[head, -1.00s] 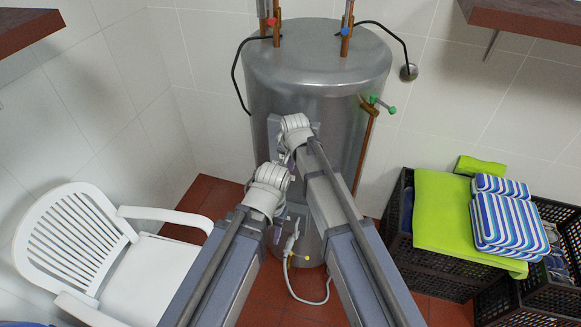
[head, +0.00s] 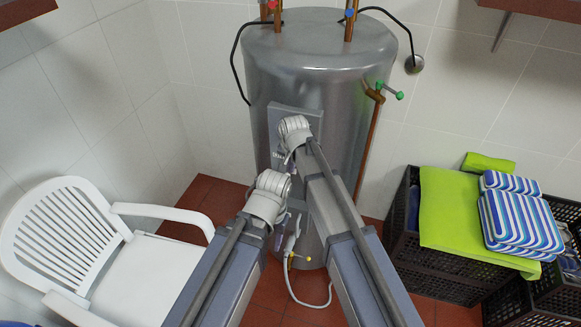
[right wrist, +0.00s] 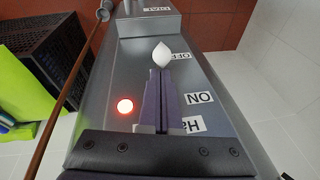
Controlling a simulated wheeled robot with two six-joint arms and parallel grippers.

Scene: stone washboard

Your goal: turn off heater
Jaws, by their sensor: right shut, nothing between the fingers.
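The heater (head: 345,75) is a tall silver tank against the back wall. Its grey control panel (right wrist: 200,65) fills much of the right wrist view, with a lit red lamp (right wrist: 125,106), a white pointed knob (right wrist: 161,54) and OFF and ON labels. My right gripper (right wrist: 159,73) is shut and empty, its fingertips right by the knob's lower end; I cannot tell if they touch. In the head view my right wrist covers part of the panel. My left gripper is low before the tank, its fingers mostly hidden behind its wrist (head: 268,193).
A white plastic chair (head: 70,235) stands at left. Black crates (head: 445,275) with a green towel (head: 450,220) and striped cushions (head: 520,220) stand at right. A copper pipe (head: 367,145) runs down the tank's right side. A hose (head: 315,303) hangs below.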

